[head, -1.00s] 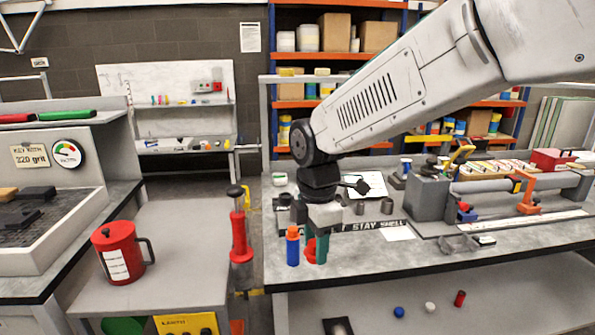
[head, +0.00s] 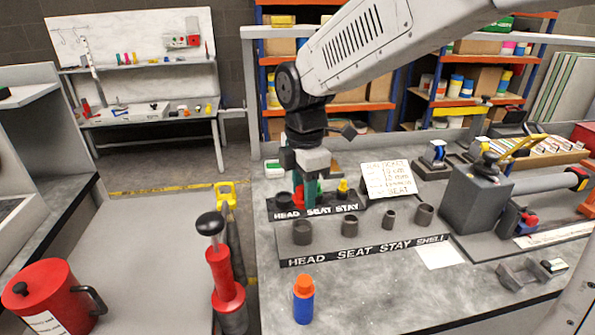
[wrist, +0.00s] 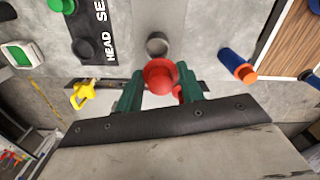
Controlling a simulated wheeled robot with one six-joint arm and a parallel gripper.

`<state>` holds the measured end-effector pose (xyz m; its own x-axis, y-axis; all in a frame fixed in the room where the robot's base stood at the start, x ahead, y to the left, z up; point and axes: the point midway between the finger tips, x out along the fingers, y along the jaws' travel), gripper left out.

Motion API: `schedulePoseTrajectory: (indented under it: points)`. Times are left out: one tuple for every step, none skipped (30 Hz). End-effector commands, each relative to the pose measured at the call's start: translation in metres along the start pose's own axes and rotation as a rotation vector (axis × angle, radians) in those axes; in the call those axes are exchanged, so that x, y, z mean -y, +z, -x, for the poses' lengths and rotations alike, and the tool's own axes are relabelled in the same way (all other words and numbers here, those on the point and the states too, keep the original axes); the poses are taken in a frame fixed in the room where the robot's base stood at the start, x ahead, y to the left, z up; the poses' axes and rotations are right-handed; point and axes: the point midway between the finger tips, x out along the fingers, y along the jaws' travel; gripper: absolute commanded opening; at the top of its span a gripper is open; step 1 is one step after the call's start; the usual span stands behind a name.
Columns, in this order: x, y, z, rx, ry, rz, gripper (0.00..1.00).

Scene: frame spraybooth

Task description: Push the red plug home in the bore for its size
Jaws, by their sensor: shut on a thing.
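My gripper (wrist: 160,95) has green fingers shut on the red plug (wrist: 160,77), whose round end faces the wrist camera. In the head view my gripper (head: 308,195) hangs by the left end of the small black rack marked HEAD SEAT STAY; a little red shows between its fingers. The long bore block (head: 375,248), marked HEAD SEAT STAY SHELL, stands in front with several upright grey collars of differing width. In the wrist view a grey collar (wrist: 157,45) lies just beyond the plug. They look apart; the plug's lower end is hidden.
The small black rack (head: 338,205) holds a yellow plug (head: 343,187). A blue bottle with an orange top (head: 303,300) stands in front of the block. A red pump (head: 226,280) stands left of the bench.

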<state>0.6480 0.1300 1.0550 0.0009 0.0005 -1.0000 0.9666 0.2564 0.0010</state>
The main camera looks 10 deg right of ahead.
Motion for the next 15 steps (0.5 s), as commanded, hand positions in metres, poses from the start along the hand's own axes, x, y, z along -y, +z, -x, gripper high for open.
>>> schedulePoseTrajectory:
  points:
    - [0.0001, 0.0002, 0.0001, 0.000, 0.000, 0.000, 0.13]
    - [0.0001, 0.0002, 0.0001, 0.000, 0.000, 0.000, 0.13]
    - [0.0001, 0.0002, 0.0001, 0.000, 0.000, 0.000, 0.13]
    - [0.0001, 0.0001, 0.0001, 0.000, 0.000, 0.000, 0.13]
    - [0.0001, 0.0000, 0.0001, 0.000, 0.000, 0.000, 0.13]
    - [0.0001, -0.0002, 0.0001, 0.000, 0.000, 0.001, 0.13]
    - [0.0000, -0.0004, 0.0001, 0.000, 0.000, 0.001, 0.13]
    - [0.0000, -0.0007, 0.0001, 0.000, 0.000, 0.001, 0.13]
    - [0.0000, -0.0010, 0.0001, 0.000, 0.000, 0.002, 0.13]
    - [-0.0001, -0.0011, 0.0001, 0.000, 0.000, 0.002, 0.13]
    - [-0.0001, -0.0012, 0.0000, 0.000, 0.000, 0.001, 0.13]
    - [-0.0001, -0.0010, -0.0001, 0.000, 0.000, -0.003, 0.13]
    - [-0.0001, -0.0006, -0.0003, 0.000, 0.000, -0.008, 0.13]
    - [-0.0002, 0.0002, -0.0006, 0.000, 0.000, -0.017, 0.13]
    - [0.0000, -0.0001, -0.0024, 0.000, -0.001, -0.018, 0.13]
